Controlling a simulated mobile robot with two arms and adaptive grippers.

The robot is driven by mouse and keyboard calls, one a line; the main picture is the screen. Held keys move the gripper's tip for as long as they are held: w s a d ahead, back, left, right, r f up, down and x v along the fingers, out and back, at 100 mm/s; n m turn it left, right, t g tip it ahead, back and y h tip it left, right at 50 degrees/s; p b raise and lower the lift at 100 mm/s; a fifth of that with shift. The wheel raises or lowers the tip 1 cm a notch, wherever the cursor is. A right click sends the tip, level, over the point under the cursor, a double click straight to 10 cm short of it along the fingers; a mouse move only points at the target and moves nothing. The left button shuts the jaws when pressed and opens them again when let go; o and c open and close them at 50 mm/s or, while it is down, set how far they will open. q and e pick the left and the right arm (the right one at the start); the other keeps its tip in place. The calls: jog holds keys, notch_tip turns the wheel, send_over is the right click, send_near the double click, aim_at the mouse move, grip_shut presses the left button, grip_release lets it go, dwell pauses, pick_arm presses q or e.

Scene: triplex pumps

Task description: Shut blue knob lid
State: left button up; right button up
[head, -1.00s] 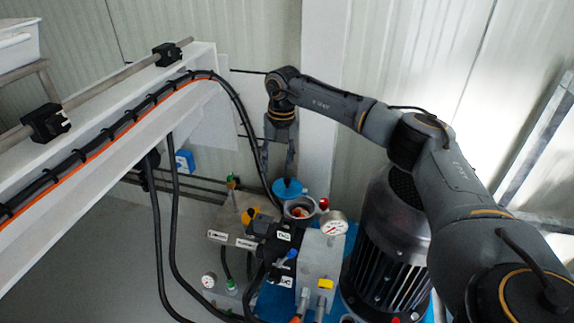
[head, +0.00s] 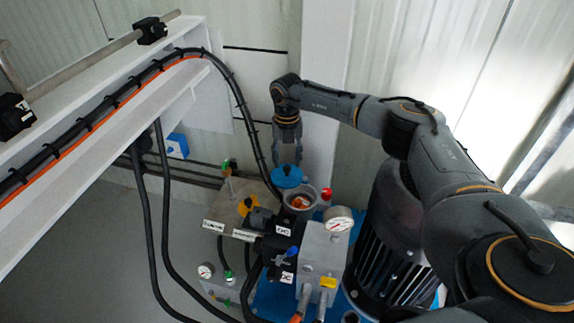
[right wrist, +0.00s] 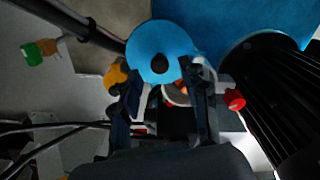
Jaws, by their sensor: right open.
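The blue lid (head: 289,183) stands up, open, at the back of a round metal filler opening (head: 300,203) on the pump. In the right wrist view the blue lid (right wrist: 147,42) shows as a disc with a dark knob at its centre. My right gripper (head: 287,160) hangs pointing down just above and behind the lid. Its fingers are apart with nothing held; they also show in the right wrist view (right wrist: 164,100), below the disc. Whether a finger touches the lid I cannot tell. My left gripper is not in view.
A red knob (head: 326,193) and a pressure gauge (head: 339,220) stand right of the opening. A dark finned motor (head: 385,250) is further right, under my right arm. A white beam (head: 120,130) with black cables runs along the left.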

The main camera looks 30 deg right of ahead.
aim_at(287, 172)
jog(key=shift+f, duration=1.2)
grip_shut()
